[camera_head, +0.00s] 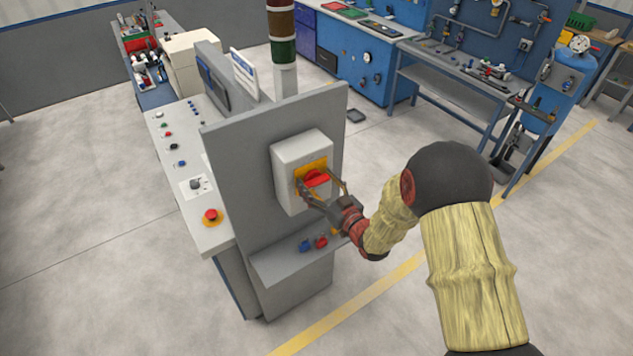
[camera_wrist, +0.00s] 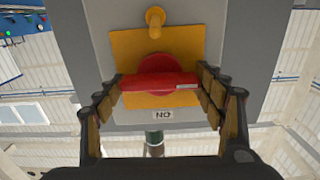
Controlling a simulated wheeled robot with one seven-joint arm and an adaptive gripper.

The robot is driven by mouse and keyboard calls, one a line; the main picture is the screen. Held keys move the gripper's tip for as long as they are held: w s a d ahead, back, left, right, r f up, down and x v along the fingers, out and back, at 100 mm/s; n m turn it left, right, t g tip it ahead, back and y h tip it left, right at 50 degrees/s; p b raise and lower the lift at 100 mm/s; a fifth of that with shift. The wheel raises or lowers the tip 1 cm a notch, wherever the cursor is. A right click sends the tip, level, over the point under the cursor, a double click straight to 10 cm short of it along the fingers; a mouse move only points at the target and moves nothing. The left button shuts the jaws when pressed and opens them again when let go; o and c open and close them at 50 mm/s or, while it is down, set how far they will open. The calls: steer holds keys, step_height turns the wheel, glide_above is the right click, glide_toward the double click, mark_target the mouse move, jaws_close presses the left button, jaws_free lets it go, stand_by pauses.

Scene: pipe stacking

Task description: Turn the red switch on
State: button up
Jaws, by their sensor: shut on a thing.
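The red switch (camera_head: 316,177) is a rotary handle on a yellow plate, on the front of a grey box (camera_head: 290,160) fixed to an upright grey panel. In the wrist view the red handle (camera_wrist: 160,82) lies across the picture, roughly level, over a round red base on the yellow plate (camera_wrist: 125,45). My gripper (camera_head: 322,186) is at the switch. In the wrist view its two fingers (camera_wrist: 161,85) are shut on the two ends of the handle. A label under the plate appears to read "NO".
A red mushroom button (camera_head: 211,215) and smaller buttons sit on the console to the left. Blue and red knobs (camera_head: 320,242) are on a ledge below the box. A yellow peg (camera_wrist: 155,17) stands out beside the handle.

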steer(key=m+b, duration=0.2)
steer(key=m, duration=0.1)
steer(key=shift+f, duration=0.15)
steer(key=m+b, duration=0.1)
steer(key=m, duration=0.2)
steer(key=shift+d+m+b, duration=0.15)
steer(key=shift+m+b, duration=0.15)
steer(key=shift+m, duration=0.1)
steer(key=m, duration=0.4)
steer(key=shift+w+b, duration=0.1)
steer(key=shift+b, duration=0.3)
steer(key=shift+f+m, duration=0.1)
steer(key=shift+m, duration=1.8)
steer(key=o, duration=1.2)
steer(key=shift+c, duration=0.2)
